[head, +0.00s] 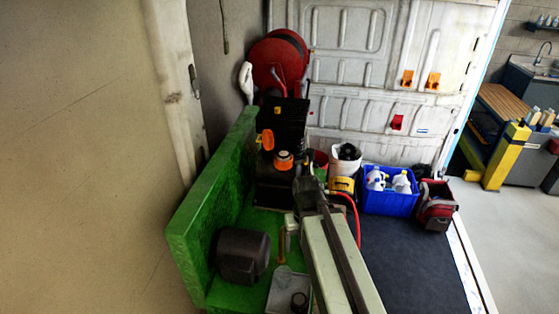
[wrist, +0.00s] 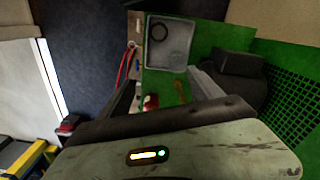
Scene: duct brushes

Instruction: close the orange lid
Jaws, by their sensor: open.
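In the head view a round orange lid (head: 267,140) stands raised, tilted up at the back left of an orange collar (head: 284,160). The collar sits on top of a black tank (head: 272,184), and the lid looks open. My gripper (head: 306,187) is in front and to the right of the collar, apart from the lid as far as I can tell. My arm hides part of the tank's right side. In the wrist view my gripper (wrist: 170,88) has its fingers spread with nothing held between them. The orange lid does not show in the wrist view.
A green partition (head: 205,205) stands left of the tank. A dark rounded container (head: 243,256) and a grey tray (head: 283,291) lie on the green surface. A white bucket (head: 344,165), a blue crate (head: 390,201) and a red hose (head: 352,214) are to the right.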

